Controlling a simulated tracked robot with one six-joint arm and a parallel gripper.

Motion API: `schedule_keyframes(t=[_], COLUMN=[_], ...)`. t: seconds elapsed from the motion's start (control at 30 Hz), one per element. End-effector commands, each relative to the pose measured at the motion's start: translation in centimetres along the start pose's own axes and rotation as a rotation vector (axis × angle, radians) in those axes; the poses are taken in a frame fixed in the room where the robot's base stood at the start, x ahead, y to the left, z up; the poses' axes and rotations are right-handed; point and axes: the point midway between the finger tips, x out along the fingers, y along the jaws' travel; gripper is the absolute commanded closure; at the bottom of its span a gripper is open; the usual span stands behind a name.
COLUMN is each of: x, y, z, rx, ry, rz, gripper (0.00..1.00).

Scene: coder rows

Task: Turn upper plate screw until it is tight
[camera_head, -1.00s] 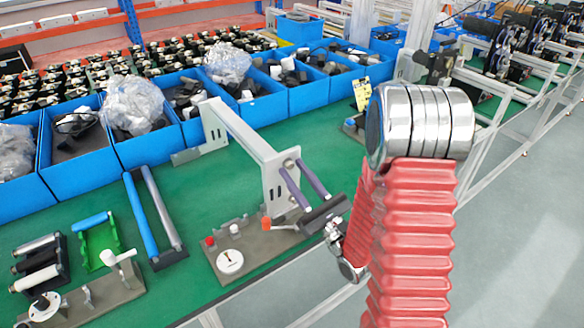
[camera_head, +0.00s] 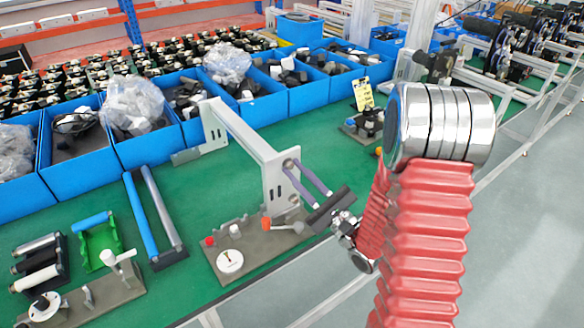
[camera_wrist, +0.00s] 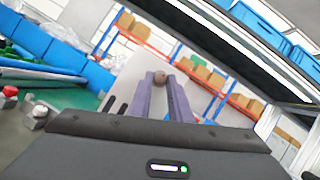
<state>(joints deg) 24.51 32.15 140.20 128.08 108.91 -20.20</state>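The upper plate (camera_head: 279,185) is the pale upright end plate of a long bracket on the green bench. A small round screw head (camera_head: 288,164) shows near its top. My gripper (camera_head: 292,168) reaches the plate from the lower right, its two purple fingers pointing at the screw. In the wrist view the brownish screw head (camera_wrist: 160,77) sits between the fingertips of my gripper (camera_wrist: 161,80), with a visible gap between the fingers further back. I cannot tell whether the tips touch the screw. The screw's thread and seat are hidden.
A base plate (camera_head: 243,254) with a red knob and a white disc lies below my gripper. Blue bins (camera_head: 262,117) line the back of the bench. Blue and grey bars (camera_head: 139,215) lie to the left. The floor (camera_head: 520,240) at right is clear.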

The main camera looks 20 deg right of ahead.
Motion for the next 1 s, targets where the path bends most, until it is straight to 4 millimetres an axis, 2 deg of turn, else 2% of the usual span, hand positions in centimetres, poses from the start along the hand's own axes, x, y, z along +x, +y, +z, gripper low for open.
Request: schedule_keyframes(t=[0.23, 0.57, 1.0], x=[0.00, 0.03, 0.17], y=[0.00, 0.13, 0.60], z=[0.00, -0.02, 0.14], rx=[0.000, 0.041, 0.369], ry=[0.000, 0.001, -0.001], rz=[0.000, -0.019, -0.177], gripper=[1.00, 1.00, 1.00])
